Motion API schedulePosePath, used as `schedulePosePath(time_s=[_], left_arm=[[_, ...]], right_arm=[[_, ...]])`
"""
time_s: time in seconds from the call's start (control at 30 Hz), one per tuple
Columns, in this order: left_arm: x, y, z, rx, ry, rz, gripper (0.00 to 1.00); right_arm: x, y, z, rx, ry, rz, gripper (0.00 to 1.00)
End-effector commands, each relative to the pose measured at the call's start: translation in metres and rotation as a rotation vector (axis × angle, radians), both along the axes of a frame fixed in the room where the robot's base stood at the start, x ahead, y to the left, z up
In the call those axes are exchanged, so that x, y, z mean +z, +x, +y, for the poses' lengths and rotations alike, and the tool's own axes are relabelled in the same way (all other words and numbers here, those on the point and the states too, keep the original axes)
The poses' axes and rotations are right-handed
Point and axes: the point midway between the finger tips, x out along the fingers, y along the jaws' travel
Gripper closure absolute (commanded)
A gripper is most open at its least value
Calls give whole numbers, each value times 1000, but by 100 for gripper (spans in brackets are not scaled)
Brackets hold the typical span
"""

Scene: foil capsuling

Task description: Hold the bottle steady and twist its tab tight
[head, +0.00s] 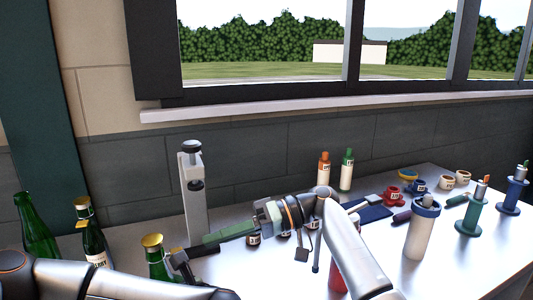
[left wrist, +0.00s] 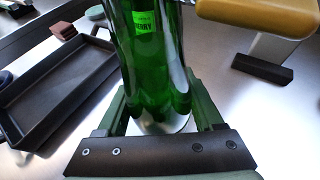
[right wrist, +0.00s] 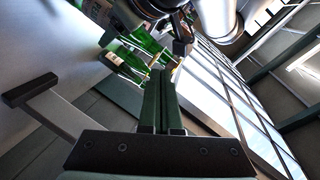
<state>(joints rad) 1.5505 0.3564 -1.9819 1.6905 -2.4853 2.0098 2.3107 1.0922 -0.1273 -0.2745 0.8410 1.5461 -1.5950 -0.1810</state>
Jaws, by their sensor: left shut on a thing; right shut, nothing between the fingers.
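A green glass bottle with a gold foil top (head: 153,241) stands at the lower middle-left of the head view. In the left wrist view a green bottle (left wrist: 150,75) with a bright label sits between my left gripper's fingers (left wrist: 157,100), which are shut on it. The left hand is mostly hidden in the head view. My right gripper (head: 208,241) reaches in from the right, to the right of the gold top; its fingers (right wrist: 160,80) are together and empty. A dark part lies between them, and I cannot tell whether anything touches. The tab is not clearly visible.
Two green bottles (head: 36,230) (head: 92,240) stand at left. A grey upright stand (head: 196,205) rises behind the gold-topped bottle. A dark tray (left wrist: 62,85) and a yellow-topped block (left wrist: 250,18) flank the held bottle. Cups, spools and a white container (head: 420,235) crowd the right.

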Motion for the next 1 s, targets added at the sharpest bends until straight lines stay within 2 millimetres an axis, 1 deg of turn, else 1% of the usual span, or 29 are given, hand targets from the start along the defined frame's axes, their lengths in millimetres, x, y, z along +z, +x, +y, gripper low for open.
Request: schedulePosePath(time_s=[0.03, 0.13, 0.47, 0.5, 0.77, 0.8, 1.0], left_arm=[[0, 0, 0, 0, 0, -1, 100], [0, 0, 0, 0, 1, -1, 100], [0, 0, 0, 0, 0, 0, 100], [0, 0, 0, 0, 0, 0, 31], [0, 0, 0, 0, 0, 0, 1], [0, 0, 0, 0, 1, 1, 0], [0, 0, 0, -1, 0, 0, 0]], right_arm=[[1, 2, -5, -1, 0, 0, 100], [1, 4, -10, 1, 1, -2, 100], [1, 4, -11, 0, 2, -2, 100], [1, 4, -11, 0, 2, -2, 100], [1, 4, -11, 1, 1, -2, 100], [1, 4, -11, 1, 1, -2, 100], [1, 4, -11, 1, 1, -2, 100]])
